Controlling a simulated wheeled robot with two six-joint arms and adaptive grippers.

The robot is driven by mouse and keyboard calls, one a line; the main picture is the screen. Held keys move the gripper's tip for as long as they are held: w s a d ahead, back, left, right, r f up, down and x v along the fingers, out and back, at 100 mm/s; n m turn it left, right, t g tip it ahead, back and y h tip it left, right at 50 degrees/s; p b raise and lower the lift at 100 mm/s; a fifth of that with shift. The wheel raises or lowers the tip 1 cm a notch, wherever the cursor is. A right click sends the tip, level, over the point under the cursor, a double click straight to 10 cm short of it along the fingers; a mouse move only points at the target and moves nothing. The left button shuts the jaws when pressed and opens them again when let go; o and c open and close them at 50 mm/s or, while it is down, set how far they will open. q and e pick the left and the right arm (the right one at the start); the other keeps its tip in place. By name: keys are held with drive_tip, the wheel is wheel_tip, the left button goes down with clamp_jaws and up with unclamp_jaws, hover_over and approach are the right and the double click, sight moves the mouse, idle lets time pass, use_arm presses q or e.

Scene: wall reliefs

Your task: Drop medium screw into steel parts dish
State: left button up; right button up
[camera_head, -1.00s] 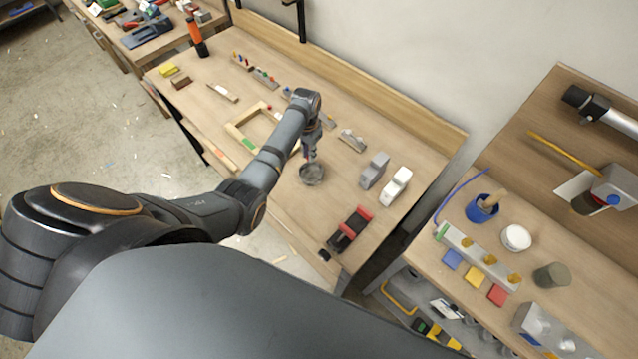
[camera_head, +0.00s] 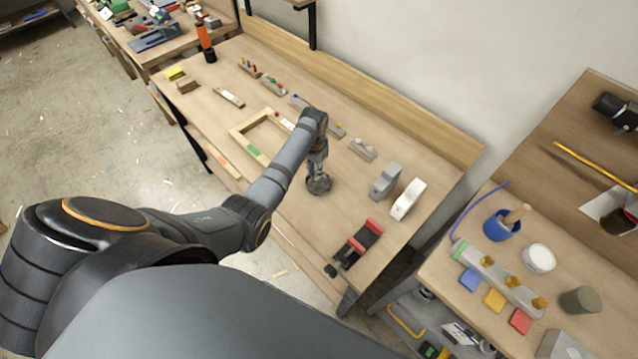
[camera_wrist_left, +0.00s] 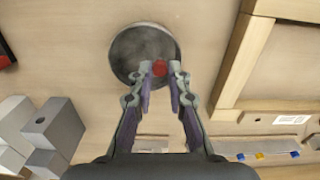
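The steel parts dish (camera_head: 319,186) is a small round grey dish on the middle workbench. It also shows in the left wrist view (camera_wrist_left: 128,50). My left gripper (camera_head: 319,170) points down just over the dish, covering part of it. In the left wrist view its two fingertips (camera_wrist_left: 160,70) close in on a small red round piece, which looks like the head of the medium screw (camera_wrist_left: 159,67). The piece sits over the dish's near right part. The screw's shank is hidden, and I cannot see whether it touches the dish floor. My right gripper is out of view.
A wooden frame (camera_head: 236,131) lies left of the dish. Grey (camera_head: 384,181) and white (camera_head: 408,199) blocks stand to its right, and a red-and-black tool (camera_head: 358,245) lies near the front edge. Small racks with coloured pegs (camera_head: 272,86) line the back. Bench around the dish is clear.

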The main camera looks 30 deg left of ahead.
use_arm(q)
drive_tip(key=o, duration=0.4)
drive_tip(key=shift+d, duration=0.1)
drive_tip(key=shift+o, duration=0.2)
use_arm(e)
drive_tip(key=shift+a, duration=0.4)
use_arm(q)
drive_tip(key=shift+r, duration=0.25)
wheel_tip(320, 180, up, 12)
drive_tip(key=shift+f, duration=0.25)
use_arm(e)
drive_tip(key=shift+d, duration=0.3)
use_arm(q)
drive_tip(key=shift+s+f, duration=0.1)
